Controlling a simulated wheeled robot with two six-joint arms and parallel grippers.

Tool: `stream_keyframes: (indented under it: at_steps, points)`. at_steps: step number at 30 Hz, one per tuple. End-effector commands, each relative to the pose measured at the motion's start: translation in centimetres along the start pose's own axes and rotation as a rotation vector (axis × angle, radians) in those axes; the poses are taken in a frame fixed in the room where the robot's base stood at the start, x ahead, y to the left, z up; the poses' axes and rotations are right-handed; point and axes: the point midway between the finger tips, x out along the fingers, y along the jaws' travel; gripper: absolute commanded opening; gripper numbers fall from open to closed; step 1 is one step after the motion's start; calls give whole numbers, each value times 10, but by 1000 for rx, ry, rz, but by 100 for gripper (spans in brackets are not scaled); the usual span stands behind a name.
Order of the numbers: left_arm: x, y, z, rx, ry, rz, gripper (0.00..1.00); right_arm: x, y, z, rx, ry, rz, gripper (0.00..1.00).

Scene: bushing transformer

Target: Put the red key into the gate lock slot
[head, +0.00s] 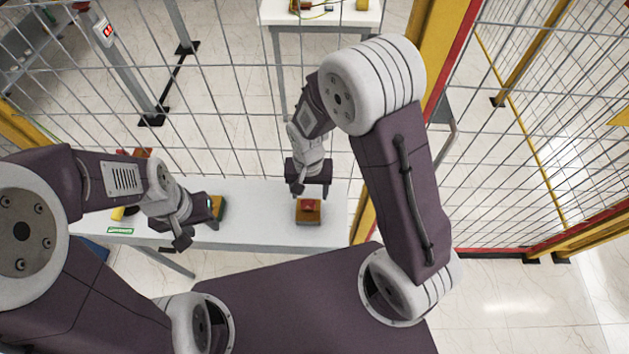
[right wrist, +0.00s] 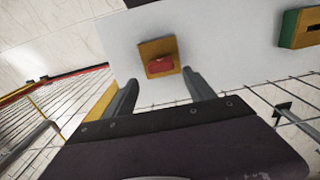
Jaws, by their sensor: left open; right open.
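The red key (head: 309,204) appears as a small red piece on an orange-yellow block on the white table. It also shows in the right wrist view (right wrist: 160,65), ahead of the fingers. My right gripper (head: 311,190) is open and empty, just above and behind the block, with the key apart from its fingers (right wrist: 165,92). My left gripper (head: 196,226) is open and empty over the table's left part. A green and yellow block (head: 217,208) lies beside it; the right wrist view shows a dark slot in this block (right wrist: 297,28). I cannot tell whether this is the gate lock slot.
The white table (head: 262,222) has clear room between the two blocks. A wire mesh fence (head: 235,110) stands behind it, with a yellow post (head: 440,50) to the right. Red and yellow items lie partly hidden behind my left arm. Another table (head: 318,17) stands beyond the fence.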

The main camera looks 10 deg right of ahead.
Motion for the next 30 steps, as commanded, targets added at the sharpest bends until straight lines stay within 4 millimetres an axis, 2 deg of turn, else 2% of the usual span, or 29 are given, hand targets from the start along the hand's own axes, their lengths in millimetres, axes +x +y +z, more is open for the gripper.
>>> stream_keyframes:
  at_steps: [4, 9, 30]
  points:
    - [5, 0, 0, 0, 0, 0, 42, -30, 4, -11, 2, 5, -4, 63]
    - [6, 0, 1, 0, 0, 0, 42, -49, 8, -16, 1, 1, -1, 63]
    - [6, 0, 1, 0, 0, 0, 42, -52, 8, -16, 0, -1, 0, 63]
